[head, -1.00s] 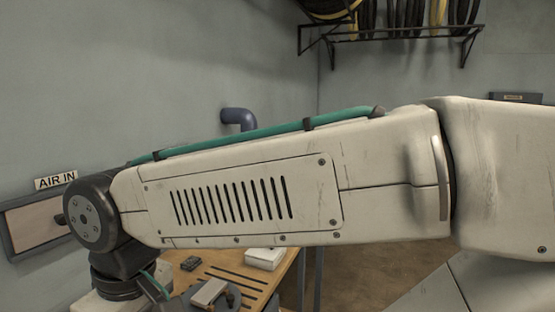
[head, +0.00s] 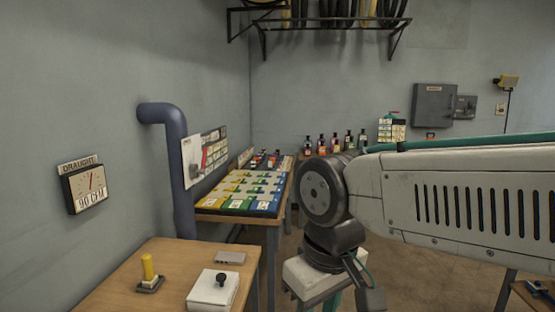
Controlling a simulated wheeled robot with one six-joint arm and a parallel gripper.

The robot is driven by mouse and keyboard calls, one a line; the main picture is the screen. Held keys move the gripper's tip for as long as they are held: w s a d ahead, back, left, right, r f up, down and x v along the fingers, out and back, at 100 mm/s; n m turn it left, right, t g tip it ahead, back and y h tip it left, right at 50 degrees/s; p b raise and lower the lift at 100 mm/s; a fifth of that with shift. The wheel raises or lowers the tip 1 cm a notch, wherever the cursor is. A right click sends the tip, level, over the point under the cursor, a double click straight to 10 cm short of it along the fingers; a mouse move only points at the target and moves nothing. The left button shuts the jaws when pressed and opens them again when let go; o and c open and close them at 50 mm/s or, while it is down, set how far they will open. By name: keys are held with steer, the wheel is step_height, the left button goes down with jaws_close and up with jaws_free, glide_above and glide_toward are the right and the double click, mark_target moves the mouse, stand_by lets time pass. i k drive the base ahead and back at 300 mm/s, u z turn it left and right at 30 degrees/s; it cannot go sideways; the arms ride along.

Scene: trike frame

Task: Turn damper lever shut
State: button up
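A yellow upright handle (head: 148,267) stands on a small dark base (head: 150,285) on the near wooden table. It may be the damper lever, but no label shows on it. A white box with a black knob (head: 221,280) on top sits to its right. A gauge (head: 88,188) under a DRAUGHT sign hangs on the left wall, with a red needle. My arm reaches in from the right. Its wrist bends down right of the table, apart from the handle. My gripper's fingers are out of view below.
The near table (head: 130,262) also holds a flat grey piece (head: 230,257). A blue pipe (head: 177,175) runs down the wall behind it. A second table has a colourful tray (head: 243,190). Bottles (head: 335,143) stand at the back. A white-topped stand (head: 312,277) is under my wrist.

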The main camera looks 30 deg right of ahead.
mark_target(204, 161)
steer(key=z, duration=0.65)
steer(key=k, duration=0.5)
steer(key=z, duration=1)
steer(key=i, duration=1.65)
steer(key=u, duration=1.3)
steer(key=i, duration=0.9)
steer(key=u, duration=0.85)
